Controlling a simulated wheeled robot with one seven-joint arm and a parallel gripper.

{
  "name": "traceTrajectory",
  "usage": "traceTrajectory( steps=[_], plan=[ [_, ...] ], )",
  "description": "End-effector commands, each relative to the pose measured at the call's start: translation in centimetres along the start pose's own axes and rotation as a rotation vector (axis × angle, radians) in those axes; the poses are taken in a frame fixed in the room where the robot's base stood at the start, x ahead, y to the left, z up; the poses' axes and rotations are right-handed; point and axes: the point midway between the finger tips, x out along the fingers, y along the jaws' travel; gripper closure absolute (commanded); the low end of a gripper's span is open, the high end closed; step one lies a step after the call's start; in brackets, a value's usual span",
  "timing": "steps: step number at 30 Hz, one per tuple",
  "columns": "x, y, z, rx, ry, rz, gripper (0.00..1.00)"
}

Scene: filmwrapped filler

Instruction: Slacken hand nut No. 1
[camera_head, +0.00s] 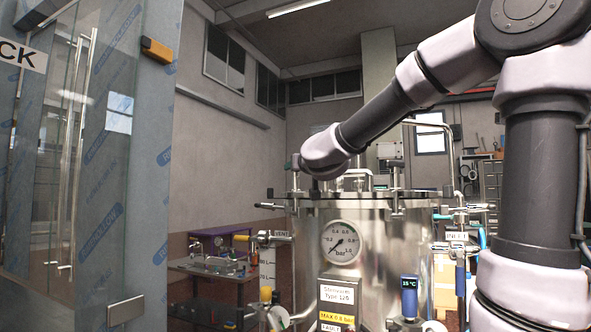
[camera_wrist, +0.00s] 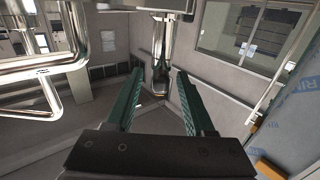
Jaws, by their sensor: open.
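The steel vessel (camera_head: 375,250) stands at the centre of the head view, with its flat lid (camera_head: 430,194) on top. Upright clamp fittings stand on the lid rim, one at the left (camera_head: 295,176) and one at the right (camera_head: 395,176). I can read no number on them, so I cannot tell which is hand nut No. 1. My gripper (camera_wrist: 160,77) is open, its two green fingers apart. A shiny metal post (camera_wrist: 161,45) with a rounded end shows between the fingers; I cannot tell whether it touches them.
A pressure gauge (camera_head: 342,243) and a blue temperature display (camera_head: 409,296) sit on the vessel's front. Bent steel pipes (camera_wrist: 50,65) fill the wrist view's upper left. A film-wrapped glass door (camera_head: 110,130) stands at left. A low workbench (camera_head: 215,268) stands behind.

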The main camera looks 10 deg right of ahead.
Motion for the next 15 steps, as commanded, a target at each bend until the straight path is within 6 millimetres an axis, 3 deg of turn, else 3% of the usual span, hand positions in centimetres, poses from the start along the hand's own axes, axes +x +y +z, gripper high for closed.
traceTrajectory(
  steps=[9, 15],
  plan=[
    [-6.4, 0.0, 0.0, 0.001, 0.001, -0.003, 0.46],
    [-8.3, 0.0, 0.0, 0.0, 0.0, -0.001, 0.46]
  ],
)
